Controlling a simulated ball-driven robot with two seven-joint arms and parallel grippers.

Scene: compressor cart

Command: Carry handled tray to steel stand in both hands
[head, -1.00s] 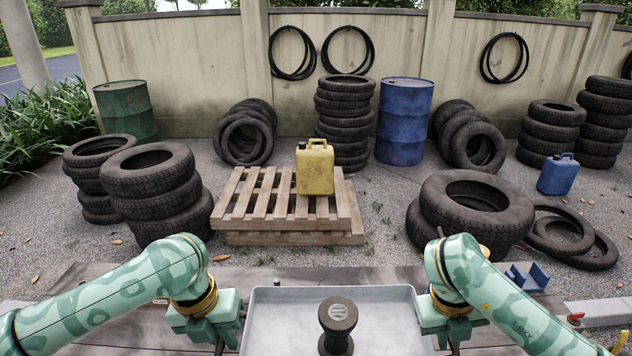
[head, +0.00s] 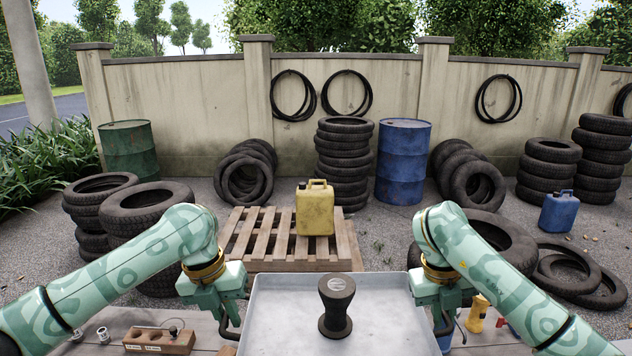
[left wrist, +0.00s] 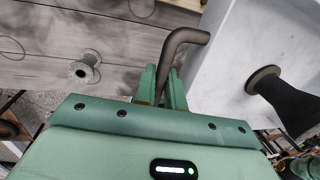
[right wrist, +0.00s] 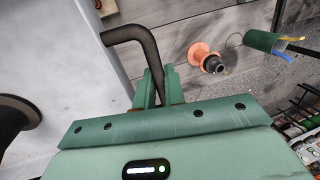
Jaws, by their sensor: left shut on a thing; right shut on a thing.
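The handled tray (head: 285,312) is a shallow pale grey metal tray in front of me, and it looks level. A black waisted piece with a round top (head: 337,306) stands upright on it. My left gripper (head: 226,318) is shut on the tray's left dark bent handle (left wrist: 187,37). My right gripper (head: 440,316) is shut on the right handle (right wrist: 130,34). The tray appears held above the wooden bench top (head: 215,325). Its near edge is out of the head view. I cannot make out a steel stand in these views.
On the bench, a brown block with holes (head: 160,341) lies at left and a yellow item (head: 478,313) at right. A pallet (head: 270,262) with a yellow canister (head: 315,210) is beyond, among tyre stacks (head: 345,155). An orange spool (right wrist: 208,57) shows below the right gripper.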

